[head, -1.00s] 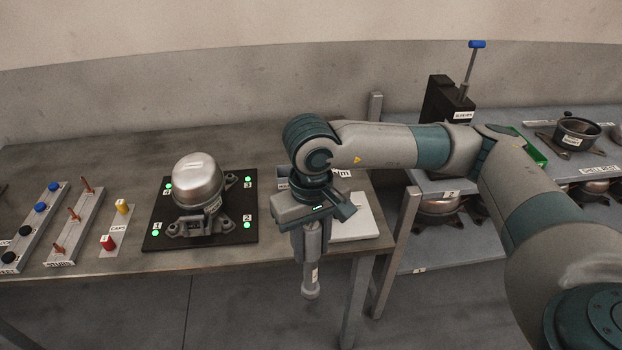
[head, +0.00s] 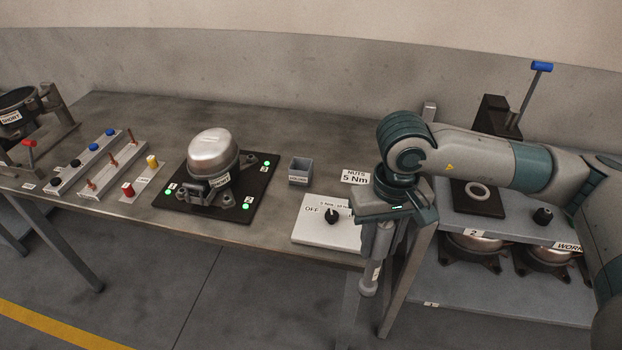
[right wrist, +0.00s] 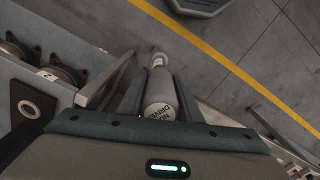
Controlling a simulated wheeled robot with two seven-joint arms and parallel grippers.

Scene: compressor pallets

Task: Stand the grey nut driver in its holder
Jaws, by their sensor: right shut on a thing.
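My right gripper (head: 380,238) is shut on the grey nut driver (head: 369,281), which hangs upright, pointing down, at the right front corner of the workbench. In the right wrist view the driver (right wrist: 158,92) sits between the two fingers above the floor, with "DRIVER" partly readable on its end. A small grey open-topped box (head: 301,171) stands on the bench to the left of the gripper; it looks like the holder, but its label is too small to read. The driver is apart from it. My left gripper is not in view.
A white panel (head: 318,235) with a black dial lies left of the gripper. The compressor (head: 211,158) sits on a black plate (head: 254,198) with green lights. Racks of studs and caps (head: 115,165) stand further left. A shelf (head: 470,287) with compressors is at right.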

